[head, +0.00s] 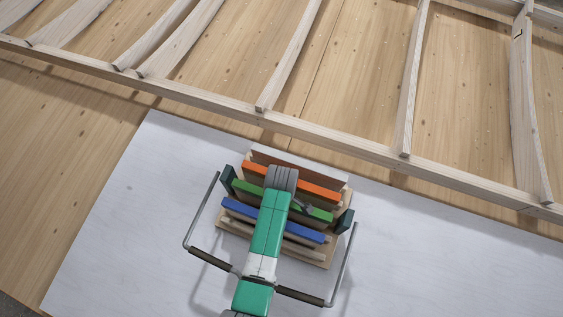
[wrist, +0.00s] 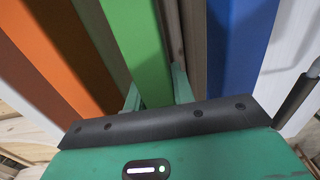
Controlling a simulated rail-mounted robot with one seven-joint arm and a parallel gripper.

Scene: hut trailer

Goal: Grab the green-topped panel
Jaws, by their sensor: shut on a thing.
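The green-topped panel (head: 316,213) stands in a small wooden rack (head: 312,259), between an orange-topped panel (head: 318,190) and a blue-topped panel (head: 300,231). My gripper (wrist: 158,92) is shut on the green-topped panel, which also shows in the wrist view (wrist: 142,45) running between the two green fingers. In the head view my arm hides the middle of the panels and the fingertips. The panel appears still among the others in the rack.
The rack sits on a white board (head: 120,210). Dark end blocks (head: 228,180) and bent metal handles (head: 187,220) flank the panels closely. A wooden stud frame (head: 330,137) lies behind. The white board is clear at left and right.

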